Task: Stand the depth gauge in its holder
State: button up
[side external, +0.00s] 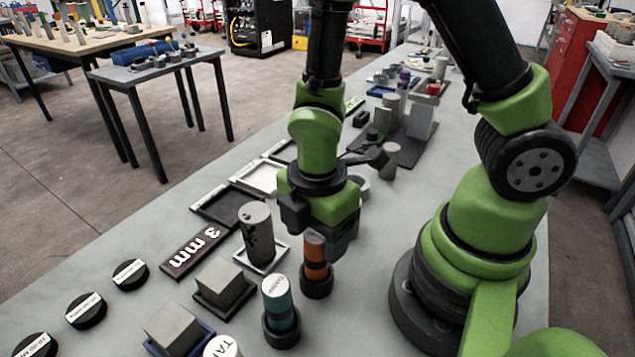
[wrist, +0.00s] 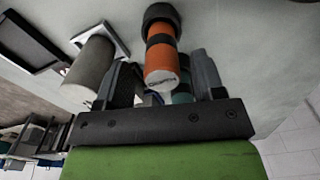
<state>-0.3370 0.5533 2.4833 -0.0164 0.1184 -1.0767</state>
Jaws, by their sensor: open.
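An orange cylinder with dark bands (side external: 315,250), which I take to be the depth gauge, stands upright in a round black holder (side external: 317,287) on the grey bench. The print on its pale end is too small to read. My gripper (side external: 322,238) is over it, pointing down. In the wrist view the orange cylinder (wrist: 161,52) lies between my two open fingers (wrist: 165,78), with its far end in the black holder (wrist: 160,14). I see a gap on each side of it. In the side view my gripper hides part of its upper end.
A teal cylinder (side external: 278,296) stands in a similar holder (side external: 282,331) close by. A grey cylinder (side external: 257,232) on a white-edged tray and grey blocks (side external: 223,282) stand to the left. A "3 mm" plate (side external: 196,250) lies beyond. The bench's right side near my base is clear.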

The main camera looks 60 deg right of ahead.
notch_tip(320, 180, up, 9)
jog(key=shift+r, duration=0.2)
jog(key=s+d+r+m+t+y, duration=0.1)
jog(key=s+d+r+m+t, duration=0.1)
jog(key=r+m, duration=0.4)
jog(key=s+d+r+m+t+y, duration=0.1)
jog(key=r+m+t, duration=0.4)
jog(key=m, duration=0.9)
jog(key=shift+s+d+r, duration=0.5)
jog(key=shift+s+r, duration=0.25)
jog(key=shift+s, duration=0.1)
